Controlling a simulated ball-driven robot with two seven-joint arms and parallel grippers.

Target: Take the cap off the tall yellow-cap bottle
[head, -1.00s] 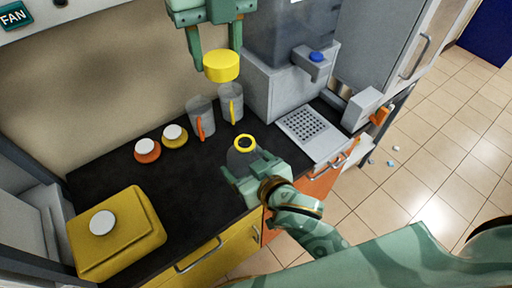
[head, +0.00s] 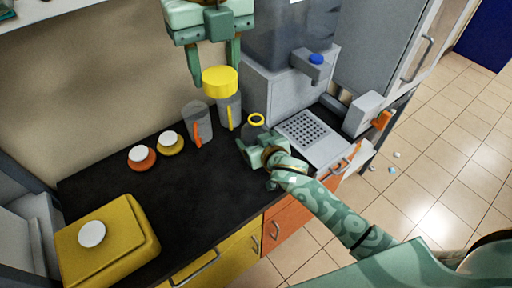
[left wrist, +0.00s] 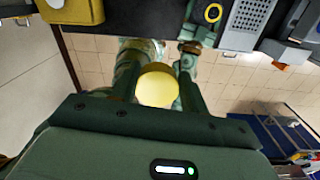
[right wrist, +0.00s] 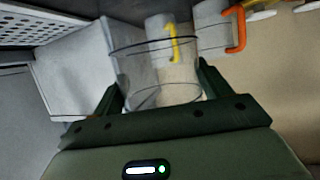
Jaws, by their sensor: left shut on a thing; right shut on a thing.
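My left gripper (head: 214,78) hangs from the top of the head view, shut on the yellow cap (head: 220,82). The cap is held in the air, apart from the bottle, and shows between the fingers in the left wrist view (left wrist: 157,88). My right gripper (head: 258,148) is shut on the clear bottle, whose open neck has a yellow ring (head: 256,119). The clear bottle body fills the space between the fingers in the right wrist view (right wrist: 155,75). The bottle looks upright; I cannot tell whether its base touches the counter.
A mug with an orange handle (head: 197,125) and one with a yellow handle (head: 229,112) stand behind the bottle. Orange (head: 141,157) and yellow (head: 170,143) white-topped pieces and a yellow box (head: 108,243) are left. A drip tray (head: 312,138) is right. The middle counter is clear.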

